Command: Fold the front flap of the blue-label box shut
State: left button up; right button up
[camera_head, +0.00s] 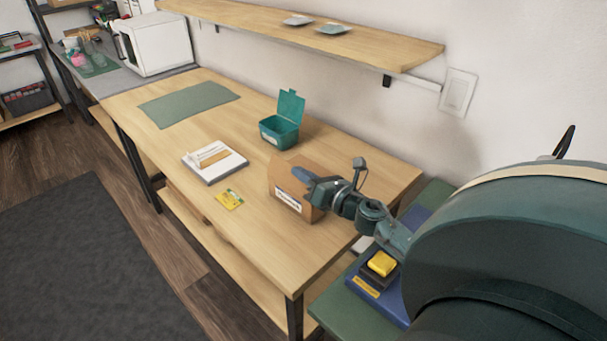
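A brown cardboard box (283,184) stands on the wooden table, towards its right end. A pale label with dark marks is on its lower front side; its colour is too small to tell for sure. My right gripper (303,176) is at the top of the box, reaching over it from the right. The gripper and wrist hide much of the box top, so how the flaps lie cannot be made out. Whether the fingers are apart or closed is not clear. My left gripper is not in view.
A teal bin (279,133) with its lid up stands behind the box. A white book or pad (214,164) and a yellow card (229,199) lie to the left. A green mat (188,103) lies at the far left. A shelf (300,36) overhangs the back.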

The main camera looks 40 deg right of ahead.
jog(key=shift+d+m, duration=0.1)
jog(key=shift+m, duration=0.2)
grip_shut()
jog(key=m, duration=0.1)
jog(key=d+f+m, duration=0.1)
jog(key=m, duration=0.1)
jog(key=shift+d, duration=0.15)
jog(key=shift+w+d+f+m, duration=0.1)
jog(key=shift+d+f+m, duration=0.2)
jog(key=shift+m, duration=0.55)
jog(key=shift+d+f+m, duration=0.15)
jog(key=shift+f+m, duration=0.1)
jog(key=shift+m, duration=0.6)
jog(key=shift+o, duration=0.4)
grip_release()
jog(key=o, duration=0.4)
jog(key=shift+o, duration=0.2)
